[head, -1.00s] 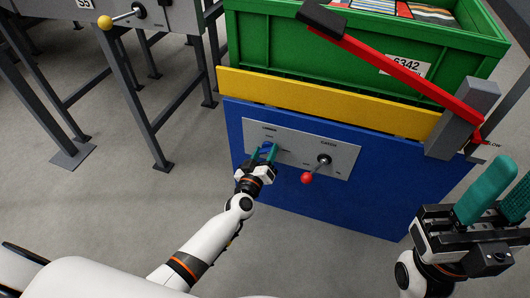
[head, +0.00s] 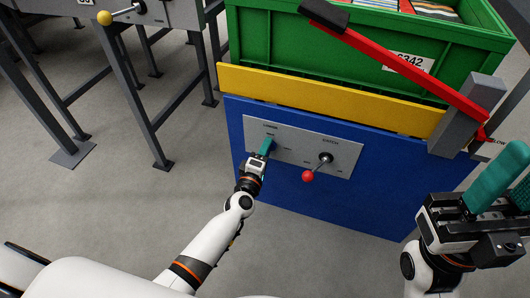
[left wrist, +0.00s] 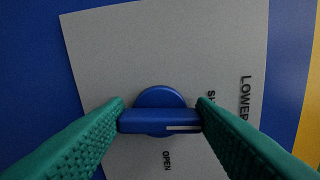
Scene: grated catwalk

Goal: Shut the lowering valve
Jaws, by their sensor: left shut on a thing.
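The lowering valve, a blue bar handle on a round boss (left wrist: 160,121), is on a grey panel plate in the left wrist view. My left gripper (head: 267,145) is shut on the handle, with teal fingers at both ends of the bar in the wrist view (left wrist: 160,119). The handle's white line points toward the partly hidden "SH" label; the "OPEN" label (left wrist: 166,161) lies off to its side. In the head view my fingers hide the valve. My right gripper (head: 505,193) is open and empty at the right, away from the panel.
The plate (head: 345,166) sits on a blue front panel (head: 370,215) and also bears a red-knobbed lever (head: 308,176). Above are a yellow beam (head: 320,97), a green crate (head: 300,48) and a long red lever arm (head: 400,65). Grey-legged frames stand left; the floor is clear.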

